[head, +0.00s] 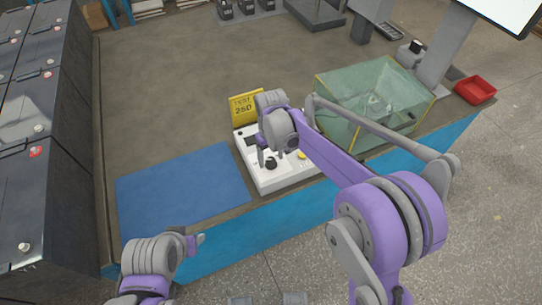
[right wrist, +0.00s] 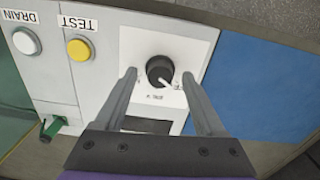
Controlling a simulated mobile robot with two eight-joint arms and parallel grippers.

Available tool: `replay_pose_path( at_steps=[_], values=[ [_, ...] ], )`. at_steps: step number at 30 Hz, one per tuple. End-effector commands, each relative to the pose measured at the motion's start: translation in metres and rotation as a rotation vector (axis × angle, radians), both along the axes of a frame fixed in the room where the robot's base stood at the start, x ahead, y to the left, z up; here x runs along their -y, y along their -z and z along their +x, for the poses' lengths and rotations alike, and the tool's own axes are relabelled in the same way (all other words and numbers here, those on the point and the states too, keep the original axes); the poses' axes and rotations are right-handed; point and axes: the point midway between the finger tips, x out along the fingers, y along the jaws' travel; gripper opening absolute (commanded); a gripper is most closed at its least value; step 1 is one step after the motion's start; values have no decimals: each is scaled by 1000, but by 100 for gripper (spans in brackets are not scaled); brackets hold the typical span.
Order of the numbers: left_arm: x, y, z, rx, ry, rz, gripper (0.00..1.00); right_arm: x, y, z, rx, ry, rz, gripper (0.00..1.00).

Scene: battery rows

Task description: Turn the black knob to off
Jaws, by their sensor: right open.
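The black knob (right wrist: 158,69) sits on the white panel (right wrist: 195,40) of a small box. Its white pointer line aims to the lower right in the right wrist view. Small print beside and below it is too small to read. In the head view the knob (head: 270,163) shows near the front of the white box (head: 283,179). My right gripper (right wrist: 159,77) is open, with one finger on each side of the knob in the right wrist view. I cannot tell whether they touch it. My left gripper (head: 197,243) is low, near the bench's front edge, away from the box.
A yellow TEST button (right wrist: 80,49) and a white DRAIN button (right wrist: 26,41) are beside the knob.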

Motion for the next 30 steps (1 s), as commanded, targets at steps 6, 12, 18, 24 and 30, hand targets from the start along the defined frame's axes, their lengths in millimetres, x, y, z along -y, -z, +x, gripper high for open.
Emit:
replay_pose_path(
  at_steps=[6,12,18,24,30],
  values=[
    [0,-1,0,0,0,0,50,0,-10,0,0,0,0,72],
    [0,-4,1,1,0,0,50,0,-47,0,0,0,0,72],
    [0,-6,1,2,0,0,50,0,-86,0,0,-1,0,72],
    [0,-8,1,3,0,0,50,0,-106,0,0,0,0,72],
    [0,-8,1,3,0,0,50,0,-108,0,0,0,0,72]
  ],
)
